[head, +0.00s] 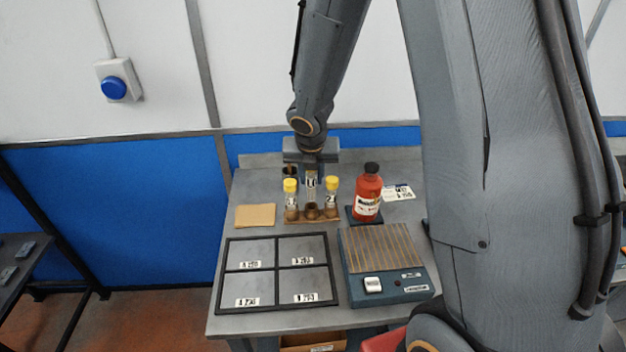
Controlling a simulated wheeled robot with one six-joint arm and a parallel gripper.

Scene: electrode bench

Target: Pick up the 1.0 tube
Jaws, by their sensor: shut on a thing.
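A small wooden rack (297,219) stands near the back of the bench and holds tubes in its front row. The left tube (291,199) and the right tube (331,192) have yellow caps. The middle tube (311,182) stands upright between them, and its top is hidden by my gripper. Its label may read 1.0 but is too small to be sure. My gripper (312,172) points down from above and is shut on the middle tube. I cannot tell whether the tube's bottom is still in the rack.
A red bottle (367,196) with a black cap stands close right of the rack. A tan pad (255,215) lies to the left. In front are a black-framed tray (279,271) with labelled compartments and a ridged-top device (385,250). A blue wall is behind the bench (345,320).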

